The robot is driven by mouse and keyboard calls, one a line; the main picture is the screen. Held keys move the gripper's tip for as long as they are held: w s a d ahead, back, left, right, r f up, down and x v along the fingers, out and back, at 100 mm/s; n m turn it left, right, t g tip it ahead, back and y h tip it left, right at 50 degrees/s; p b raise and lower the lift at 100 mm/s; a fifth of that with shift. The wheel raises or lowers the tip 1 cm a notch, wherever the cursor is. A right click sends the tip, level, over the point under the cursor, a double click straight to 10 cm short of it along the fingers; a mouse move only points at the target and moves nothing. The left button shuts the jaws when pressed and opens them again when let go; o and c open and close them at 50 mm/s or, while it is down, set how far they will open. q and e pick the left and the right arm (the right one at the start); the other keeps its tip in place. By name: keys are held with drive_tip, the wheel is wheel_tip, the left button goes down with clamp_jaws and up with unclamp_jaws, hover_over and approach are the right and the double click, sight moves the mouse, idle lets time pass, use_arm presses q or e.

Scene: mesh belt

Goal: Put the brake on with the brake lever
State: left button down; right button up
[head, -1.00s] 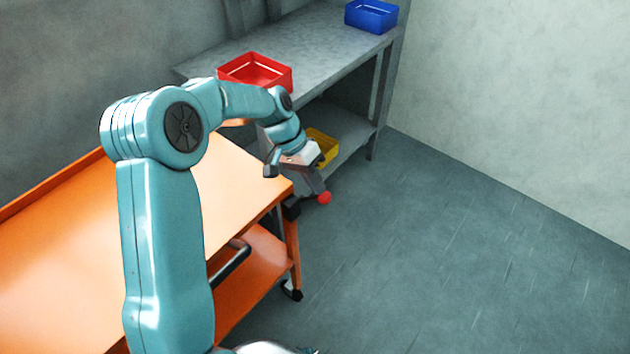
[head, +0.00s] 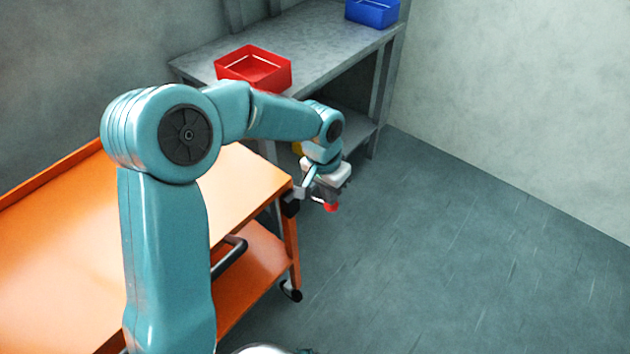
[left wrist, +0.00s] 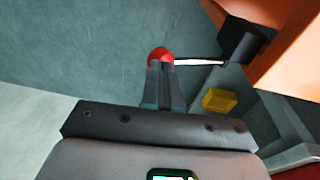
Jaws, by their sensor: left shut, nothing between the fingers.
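The brake lever is a thin rod with a red knob (head: 332,207). My left gripper (head: 332,192) is shut and empty, right above the knob. In the left wrist view the two closed fingers (left wrist: 163,80) point at the red knob (left wrist: 158,54), which shows at their tips. I cannot tell if they touch it. The pale rod (left wrist: 198,62) runs from the knob to the black block (left wrist: 240,40). My right gripper is not in view.
A grey bench (head: 330,50) behind the cart holds a red bin (head: 252,68) and a blue bin (head: 372,12). A yellow bin (left wrist: 219,101) sits low under the bench. The cart has a dark handle (head: 230,258). The floor (head: 450,240) to the right is clear.

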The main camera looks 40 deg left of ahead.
use_arm(q)
drive_tip(key=d+f+y+b, duration=0.3)
drive_tip(key=f+y+b, duration=0.5)
drive_tip(key=b, duration=0.7)
drive_tip(key=shift+s+d+f+m+t+b, duration=0.2)
drive_tip(key=shift+f+m+t+b, duration=0.15)
drive_tip(key=shift+f, duration=0.75)
drive_tip(key=shift+f, duration=0.15)
